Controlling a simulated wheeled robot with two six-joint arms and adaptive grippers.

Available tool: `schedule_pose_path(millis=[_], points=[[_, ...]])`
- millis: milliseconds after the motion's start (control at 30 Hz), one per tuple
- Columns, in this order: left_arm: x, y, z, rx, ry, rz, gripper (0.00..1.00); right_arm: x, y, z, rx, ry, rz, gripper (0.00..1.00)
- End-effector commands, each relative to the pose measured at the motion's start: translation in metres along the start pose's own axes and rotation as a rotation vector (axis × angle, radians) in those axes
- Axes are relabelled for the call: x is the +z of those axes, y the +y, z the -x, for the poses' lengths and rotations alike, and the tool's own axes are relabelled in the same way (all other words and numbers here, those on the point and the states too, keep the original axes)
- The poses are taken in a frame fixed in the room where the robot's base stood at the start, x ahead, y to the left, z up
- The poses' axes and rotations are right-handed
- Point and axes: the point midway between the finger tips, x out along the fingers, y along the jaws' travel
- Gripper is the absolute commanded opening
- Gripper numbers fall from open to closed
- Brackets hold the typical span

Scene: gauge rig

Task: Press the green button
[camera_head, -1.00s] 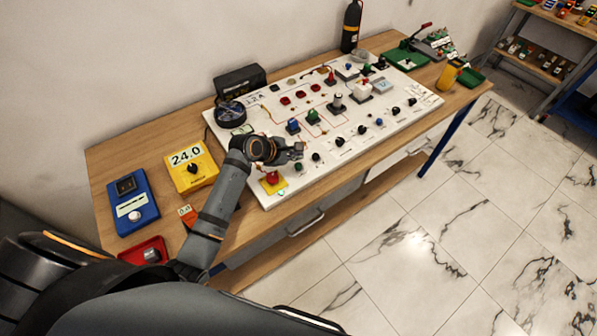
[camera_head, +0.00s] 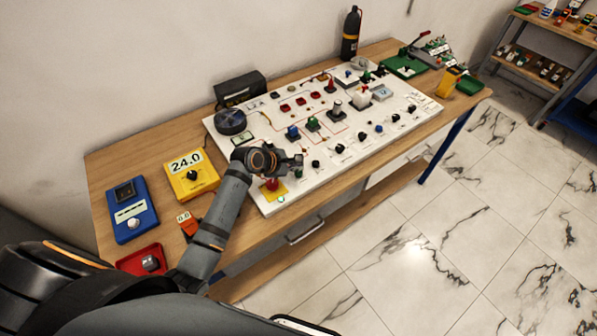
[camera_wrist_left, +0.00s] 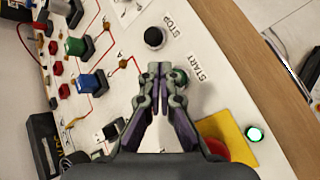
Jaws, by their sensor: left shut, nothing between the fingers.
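The green button (camera_wrist_left: 180,77) is beside the START label on the white panel in the left wrist view, partly covered by my fingers. My left gripper (camera_wrist_left: 158,70) is shut and empty, with its fingertips just beside the button in that picture; I cannot tell whether they touch it.
A black button (camera_wrist_left: 153,38) is by the STOP label. A red mushroom button (camera_head: 271,184) on a yellow plate and a lit green lamp (camera_wrist_left: 254,134) are close by. Knobs and coloured blocks cover the panel. A yellow meter (camera_head: 191,176) stands to its left.

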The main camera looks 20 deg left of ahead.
Motion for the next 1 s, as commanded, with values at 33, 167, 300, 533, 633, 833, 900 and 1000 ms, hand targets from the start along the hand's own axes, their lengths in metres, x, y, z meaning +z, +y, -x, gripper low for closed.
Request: schedule_pose_path(millis=[33, 167, 300, 533, 633, 833, 900, 1000], points=[[0.0, 0.0, 0.0, 0.0, 0.0, 0.0, 0.0, 0.0, -0.0001, 0.0, 0.0, 0.0, 0.0, 0.61], [0.0, 0.0, 0.0, 0.0, 0.0, 0.0, 0.0, -0.0001, -0.0002, 0.0, 0.0, 0.0, 0.0, 0.61], [0.0, 0.0, 0.0, 0.0, 0.0, 0.0, 0.0, -0.0001, -0.0002, 0.0, 0.0, 0.001, 0.0, 0.61], [0.0, 0.0, 0.0, 0.0, 0.0, 0.0, 0.0, -0.0002, -0.0009, 0.0002, -0.001, 0.001, -0.001, 0.61], [-0.0007, -0.0009, -0.0009, -0.001, 0.0, 0.001, 0.0, -0.0004, -0.0015, 0.0019, -0.002, 0.001, -0.001, 0.61], [-0.0038, -0.0039, -0.0052, -0.001, 0.0, 0.0, 0.0, -0.0009, -0.002, 0.0058, -0.003, 0.001, -0.001, 0.61], [-0.0042, -0.0043, -0.0058, 0.0, 0.0, 0.0, 0.0, -0.0008, -0.002, 0.0053, -0.003, 0.001, -0.001, 0.61], [-0.0043, -0.0043, -0.0059, 0.0, 0.0, 0.0, 0.0, -0.0008, -0.002, 0.0051, -0.003, 0.001, -0.001, 0.61]])
